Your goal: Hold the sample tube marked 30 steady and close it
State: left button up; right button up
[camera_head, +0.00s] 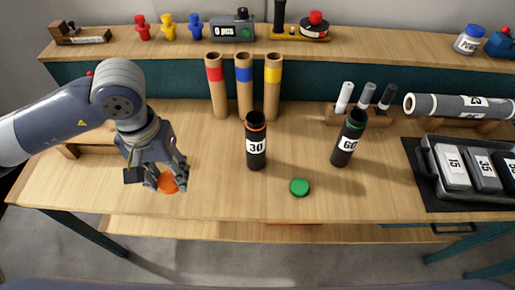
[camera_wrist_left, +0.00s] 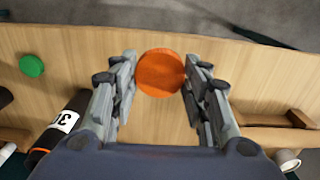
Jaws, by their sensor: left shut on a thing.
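The sample tube marked 30 (camera_head: 256,150) is black with an orange ring at its open top and stands upright mid-table. It also shows at the lower left of the left wrist view (camera_wrist_left: 57,125). An orange cap (camera_head: 168,183) is between the fingertips of my left gripper (camera_head: 166,177), left of the tube and apart from it. In the left wrist view the fingers are shut on the cap (camera_wrist_left: 160,73) from both sides. I cannot tell if the cap touches the table. My right gripper is not in view.
A black tube marked 60 (camera_head: 349,140) stands to the right, with a green cap (camera_head: 299,187) lying between the tubes toward the front. Three cardboard rolls (camera_head: 244,90) stand behind. A tray (camera_head: 431,165) with labelled grey items is at right. The front left table is clear.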

aim_at(255, 126)
jog(key=z, duration=1.2)
jog(key=k+j, duration=0.15)
jog(key=j, duration=0.15)
jog(key=k+j, duration=0.15)
jog(key=j, duration=0.2)
jog(key=k+j, duration=0.15)
jog(key=j, duration=0.15)
jog(key=k+j, duration=0.15)
jog(key=j, duration=0.15)
